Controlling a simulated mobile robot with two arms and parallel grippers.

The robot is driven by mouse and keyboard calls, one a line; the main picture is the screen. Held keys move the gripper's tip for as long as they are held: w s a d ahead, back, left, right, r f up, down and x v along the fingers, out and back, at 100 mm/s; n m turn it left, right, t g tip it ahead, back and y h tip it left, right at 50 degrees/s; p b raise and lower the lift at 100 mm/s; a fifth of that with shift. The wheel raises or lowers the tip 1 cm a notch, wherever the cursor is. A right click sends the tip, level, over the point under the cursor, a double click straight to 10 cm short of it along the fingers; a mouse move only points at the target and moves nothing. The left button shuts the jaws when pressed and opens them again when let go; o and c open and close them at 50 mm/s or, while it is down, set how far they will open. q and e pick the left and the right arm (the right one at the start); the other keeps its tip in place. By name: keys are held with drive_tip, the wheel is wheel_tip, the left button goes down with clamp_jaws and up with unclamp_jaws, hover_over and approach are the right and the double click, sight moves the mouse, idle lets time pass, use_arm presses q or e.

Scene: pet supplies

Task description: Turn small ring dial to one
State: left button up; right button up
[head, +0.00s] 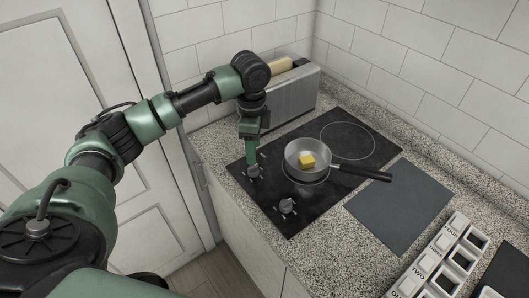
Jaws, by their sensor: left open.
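The black cooktop (265,193) has two grey dials on its front left part. The far dial (254,173) is directly below my left gripper (251,163), whose fingers point down at it. My left gripper is open, and I cannot tell whether its fingers touch this dial. The near dial (287,206) stands clear of the gripper. Faint white marks surround the dials, too small to read. I cannot tell which dial is for the small ring. My right gripper is not in view.
A pan (294,157) holding a yellow block (307,160) stands on the cooktop, its black handle pointing right. A bare ring (348,141) lies behind it. A toaster (290,93) stands at the back. A dark mat (400,205) and white labelled compartments (440,262) lie to the right.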

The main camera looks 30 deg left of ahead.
sight(253, 169)
use_arm(q)
drive_tip(key=shift+w, duration=0.1)
drive_tip(key=shift+s+f, duration=0.2)
drive_tip(key=shift+f, duration=0.2)
wheel_tip(253, 169, down, 6)
drive_tip(key=shift+s+f+p, duration=0.15)
drive_tip(key=shift+f+p, duration=0.1)
drive_tip(key=shift+p, duration=0.45)
drive_tip(key=shift+s, duration=0.1)
clamp_jaws()
